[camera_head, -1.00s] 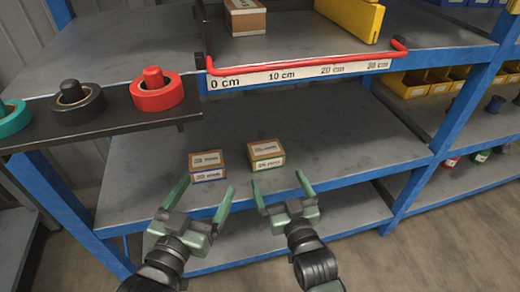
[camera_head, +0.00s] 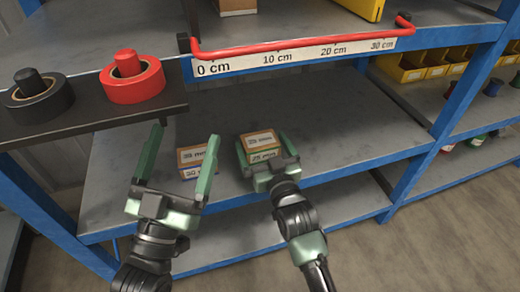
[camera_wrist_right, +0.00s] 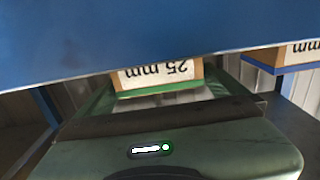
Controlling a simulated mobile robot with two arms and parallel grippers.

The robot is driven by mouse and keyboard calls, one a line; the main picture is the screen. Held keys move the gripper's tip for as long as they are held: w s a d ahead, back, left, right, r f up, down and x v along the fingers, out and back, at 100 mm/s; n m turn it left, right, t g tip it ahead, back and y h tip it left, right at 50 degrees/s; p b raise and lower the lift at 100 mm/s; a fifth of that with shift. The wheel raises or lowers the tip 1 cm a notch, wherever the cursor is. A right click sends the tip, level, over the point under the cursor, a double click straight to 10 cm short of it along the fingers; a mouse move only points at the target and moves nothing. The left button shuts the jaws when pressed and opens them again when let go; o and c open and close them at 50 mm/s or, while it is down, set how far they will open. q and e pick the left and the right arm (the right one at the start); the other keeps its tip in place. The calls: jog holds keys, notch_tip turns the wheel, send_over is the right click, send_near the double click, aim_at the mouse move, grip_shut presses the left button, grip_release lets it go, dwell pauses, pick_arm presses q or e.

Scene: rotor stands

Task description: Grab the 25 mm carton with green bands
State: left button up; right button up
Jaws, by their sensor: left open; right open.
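The carton with green bands (camera_head: 261,143), labelled 25 mm, sits on the middle shelf. My right gripper (camera_head: 266,158) is open with its fingers on either side of this carton. In the right wrist view the same carton (camera_wrist_right: 160,75) shows its "25 mm" label upside down, with a green band along its lower edge in the picture. The carton with blue bands (camera_head: 190,157) sits to its left, partly hidden behind a finger of my left gripper. My left gripper (camera_head: 183,160) is open and empty in front of the shelf.
A red rail (camera_head: 300,49) and a centimetre scale (camera_head: 300,56) run along the upper shelf's front edge, above the cartons. A dark ledge (camera_head: 90,121) with red and black rings juts out at left. The blue shelf edge (camera_head: 340,181) lies below my right gripper.

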jog(key=shift+x, duration=1)
jog(key=c, duration=1.4)
pick_arm(q)
jog(key=s+r+t, duration=0.2)
jog(key=shift+a+r+h, duration=0.1)
jog(key=shift+r+h, duration=0.2)
jog(key=shift+r, duration=0.1)
